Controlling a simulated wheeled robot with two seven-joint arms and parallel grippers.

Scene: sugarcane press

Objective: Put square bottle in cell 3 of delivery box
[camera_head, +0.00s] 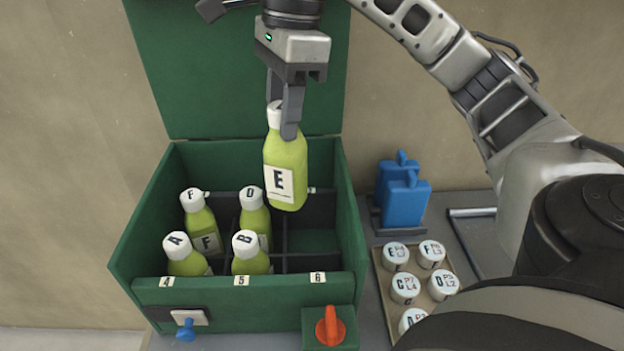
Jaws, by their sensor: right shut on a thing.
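A yellow-green square bottle (287,160) with a white cap and an "E" label hangs nearly upright, slightly tilted, below my right gripper (283,113). The gripper is shut on it at the cap and neck. The bottle is over the back right part of the green delivery box (152,240). Bottles F (201,220) and D (256,218) stand in the back left and back middle cells. Bottles A (186,258) and B (249,257) stand in the front left and front middle cells. The back right cell is partly hidden by the held bottle.
Front cells are marked 4, 5 and 6; the front right cell (313,262) looks empty. The raised lid (230,90) stands behind. An orange knob (330,325), a blue knob (186,329), blue containers (405,202) and a tray of white caps (384,271) are nearby.

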